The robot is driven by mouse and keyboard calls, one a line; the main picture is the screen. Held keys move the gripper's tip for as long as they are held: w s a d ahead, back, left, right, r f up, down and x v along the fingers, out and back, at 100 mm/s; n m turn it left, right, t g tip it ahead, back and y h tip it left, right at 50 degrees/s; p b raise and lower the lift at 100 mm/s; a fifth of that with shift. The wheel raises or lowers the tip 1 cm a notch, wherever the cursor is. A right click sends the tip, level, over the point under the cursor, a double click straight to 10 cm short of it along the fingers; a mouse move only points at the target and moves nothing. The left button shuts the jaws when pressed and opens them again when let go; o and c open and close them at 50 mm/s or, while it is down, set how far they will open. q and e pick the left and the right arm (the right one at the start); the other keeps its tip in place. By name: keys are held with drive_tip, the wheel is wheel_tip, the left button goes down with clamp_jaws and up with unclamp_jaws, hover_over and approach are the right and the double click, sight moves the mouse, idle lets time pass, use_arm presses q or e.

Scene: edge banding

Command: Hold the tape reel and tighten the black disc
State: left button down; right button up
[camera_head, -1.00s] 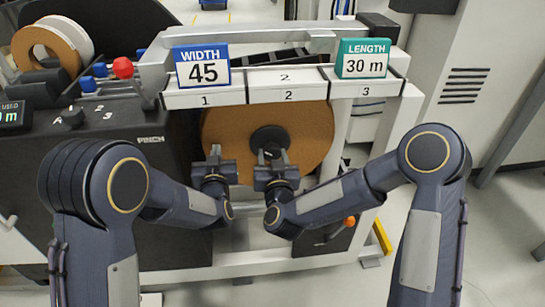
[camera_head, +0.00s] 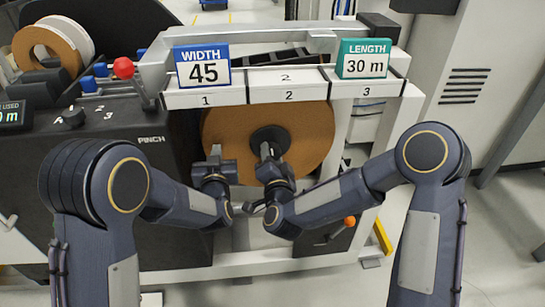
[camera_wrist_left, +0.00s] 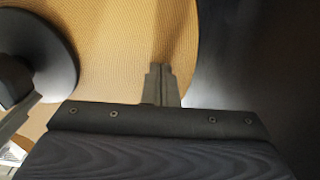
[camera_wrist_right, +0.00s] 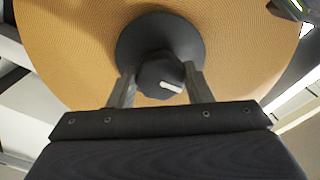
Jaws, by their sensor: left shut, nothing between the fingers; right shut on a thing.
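The tape reel (camera_head: 306,113) is a large orange-brown roll standing upright below the white shelf; it fills much of the right wrist view (camera_wrist_right: 75,60). The black disc (camera_head: 284,134) sits at its centre, with a dark knob bearing a white mark (camera_wrist_right: 160,78) in front. My right gripper (camera_wrist_right: 160,88) has its fingers on either side of this knob and is shut on it. My left gripper (camera_head: 214,153) is shut and empty at the reel's lower left. In the left wrist view its closed fingertips (camera_wrist_left: 162,72) are at the reel face, beside the black disc (camera_wrist_left: 42,50); contact is unclear.
A WIDTH 45 sign (camera_head: 202,66) and a LENGTH 30 m sign (camera_head: 363,59) stand on the shelf (camera_head: 288,94) above the reel. The black machine body (camera_head: 125,150) is left of the reel. An orange knob (camera_head: 349,221) sits low at right.

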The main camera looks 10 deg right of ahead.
use_arm(q)
drive_tip(key=shift+w+r, duration=0.1)
use_arm(e)
drive_tip(key=shift+m, duration=0.6)
drive_tip(key=o, duration=1)
drive_tip(key=s, duration=1.2)
drive_tip(key=shift+s, duration=0.1)
use_arm(q)
drive_tip(key=s+b, duration=0.1)
drive_tip(key=s, duration=0.7)
use_arm(e)
drive_tip(key=shift+f, duration=0.75)
use_arm(q)
drive_tip(key=shift+s, duration=0.1)
